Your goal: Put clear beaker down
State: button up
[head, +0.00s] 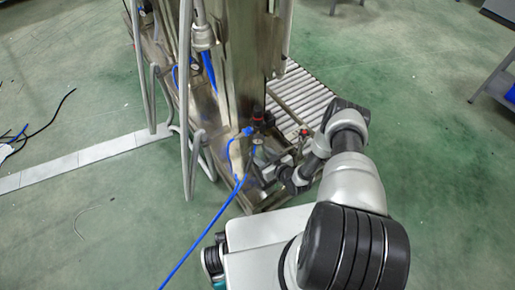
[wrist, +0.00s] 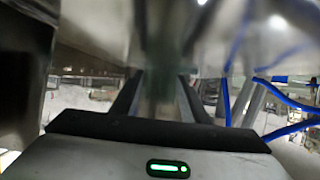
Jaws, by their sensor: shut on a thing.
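My gripper (wrist: 160,97) fills the lower middle of the wrist view, its two dark fingers pointing away from the camera. It is shut on the clear beaker (wrist: 162,60), which shows only as a blurred, see-through, greyish-green shape between and above the fingers. The beaker's rim and base cannot be made out. In the head view my arm reaches forward and bends down beside the metal machine, and the gripper end is small and cluttered there. I cannot make out the beaker in that view.
A tall steel machine frame (head: 250,70) stands close to my arm, with a roller conveyor (head: 302,98) behind it. A blue hose (head: 205,232) runs down across the front. Blue hoses (wrist: 290,130) also show at the right of the wrist view. Green floor (head: 440,150) at the right is clear.

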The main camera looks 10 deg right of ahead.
jog(key=shift+w, duration=0.1)
jog(key=shift+f, duration=0.1)
jog(key=o, duration=1.1)
jog(key=shift+f, duration=0.1)
jog(key=shift+o, duration=0.2)
